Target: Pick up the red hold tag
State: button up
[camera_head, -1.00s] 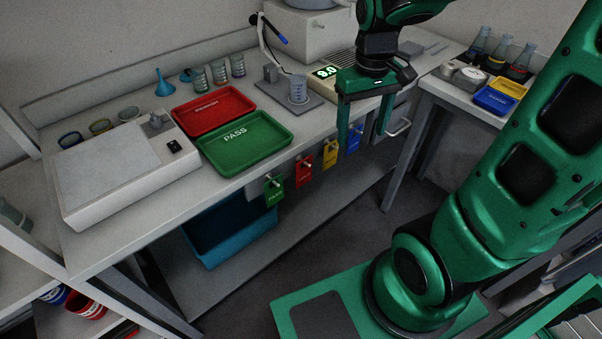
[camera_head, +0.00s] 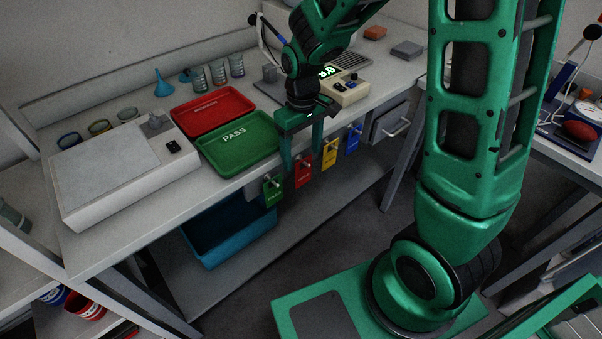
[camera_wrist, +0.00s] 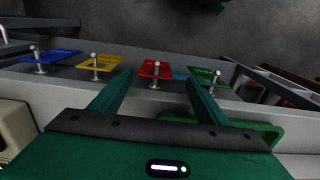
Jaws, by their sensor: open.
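The red hold tag (camera_head: 303,172) hangs from a peg on the bench's front edge, between a green tag (camera_head: 272,190) and a yellow tag (camera_head: 329,154). In the wrist view the red tag (camera_wrist: 155,69) and its metal peg lie between my two fingers, beyond their tips. My gripper (camera_head: 302,160) points down at the bench's front edge, close to the red tag, and is open and empty. My gripper also shows in the wrist view (camera_wrist: 158,80). In the head view one finger partly overlaps the tag area, so the exact gap is unclear.
A blue tag (camera_head: 353,137) hangs right of the yellow one. A green PASS tray (camera_head: 262,168) and a red tray (camera_head: 190,131) lie on the bench left of my gripper. A blue bin (camera_head: 205,262) sits below. The floor in front is clear.

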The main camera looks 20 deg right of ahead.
aim_at(304, 162)
jog(key=f, duration=0.5)
jog(key=shift+w+d, duration=0.15)
jog(key=shift+d, duration=0.2)
jog(key=c, duration=1.1)
